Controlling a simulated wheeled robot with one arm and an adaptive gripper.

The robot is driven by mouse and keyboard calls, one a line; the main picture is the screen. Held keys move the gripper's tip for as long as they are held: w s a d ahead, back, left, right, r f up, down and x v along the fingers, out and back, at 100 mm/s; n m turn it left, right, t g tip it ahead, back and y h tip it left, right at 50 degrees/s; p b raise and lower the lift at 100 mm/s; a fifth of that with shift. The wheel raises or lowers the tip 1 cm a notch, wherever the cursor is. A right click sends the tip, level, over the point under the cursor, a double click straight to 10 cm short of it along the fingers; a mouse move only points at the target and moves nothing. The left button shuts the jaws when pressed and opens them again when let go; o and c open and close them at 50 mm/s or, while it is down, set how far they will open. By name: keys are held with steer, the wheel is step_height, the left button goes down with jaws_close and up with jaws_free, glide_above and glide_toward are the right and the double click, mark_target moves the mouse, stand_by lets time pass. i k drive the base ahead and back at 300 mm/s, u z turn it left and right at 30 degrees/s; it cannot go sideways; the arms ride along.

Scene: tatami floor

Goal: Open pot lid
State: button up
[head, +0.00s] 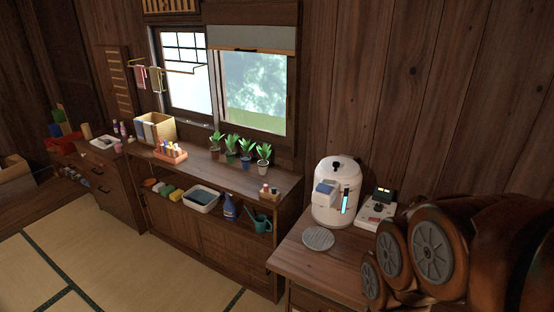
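A white electric pot (326,205) stands upright on the near wooden cabinet at right of centre. Its lid (343,168) is on top and looks shut, with a small dark knob on it. A blue-grey block-like part and a bright cyan strip show on the pot's front. My brown arm links with grey round caps fill the lower right, to the right of the pot and nearer the camera. My gripper is not in view.
A grey round mat (318,238) lies in front of the pot. A white device with a dark display (377,208) stands close to its right. A long shelf (285,183) with several potted plants is to the left. The tatami floor (150,270) is clear at lower left.

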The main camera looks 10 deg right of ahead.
mark_target(341, 167)
steer(key=u, duration=0.35)
steer(key=i, duration=1)
steer(key=z, duration=0.2)
